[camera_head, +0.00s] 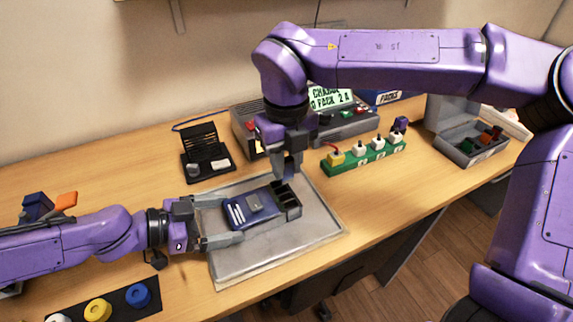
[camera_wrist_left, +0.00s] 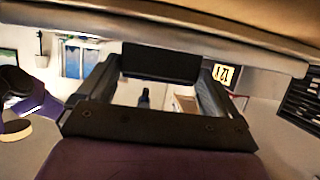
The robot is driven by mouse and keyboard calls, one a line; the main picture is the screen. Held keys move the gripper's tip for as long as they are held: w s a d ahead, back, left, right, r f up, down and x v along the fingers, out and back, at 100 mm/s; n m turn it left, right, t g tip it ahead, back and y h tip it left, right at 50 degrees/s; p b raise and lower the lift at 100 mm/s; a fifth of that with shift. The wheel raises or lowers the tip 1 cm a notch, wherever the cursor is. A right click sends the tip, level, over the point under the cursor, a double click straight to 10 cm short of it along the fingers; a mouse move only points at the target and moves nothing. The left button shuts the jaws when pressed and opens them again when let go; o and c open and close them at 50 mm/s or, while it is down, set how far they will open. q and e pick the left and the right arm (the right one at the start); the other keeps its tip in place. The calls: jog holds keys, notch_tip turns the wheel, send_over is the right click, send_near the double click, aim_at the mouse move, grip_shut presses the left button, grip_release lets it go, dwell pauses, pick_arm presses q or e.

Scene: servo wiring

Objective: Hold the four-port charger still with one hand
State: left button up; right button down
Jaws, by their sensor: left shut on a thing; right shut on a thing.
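A dark blue box (camera_head: 251,209) with white strips on top, which looks like the four-port charger, lies on the grey tray (camera_head: 240,267). A dark part with open compartments (camera_head: 287,205) adjoins its right end. My left gripper (camera_head: 232,220) comes in from the left, its fingers set wide on either side of the blue box and shut on it. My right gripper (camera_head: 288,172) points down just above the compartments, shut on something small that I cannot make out. In the left wrist view, the left gripper (camera_wrist_left: 160,85) shows its fingers framing a dark block.
A green strip (camera_head: 364,156) with a yellow plug and white plugs stands right of the tray. Behind is a grey unit with a lit display (camera_head: 330,98). A black stand (camera_head: 207,150) is at back left, a grey open case (camera_head: 468,140) at right. Coloured rings (camera_head: 98,309) lie front left.

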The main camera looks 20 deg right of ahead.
pick_arm(q)
jog(key=o, duration=0.9)
jog(key=shift+a, duration=0.1)
jog(key=v, duration=1.1)
jog(key=shift+a+r, duration=0.15)
jog(key=shift+r, duration=0.05)
jog(key=shift+a, duration=0.2)
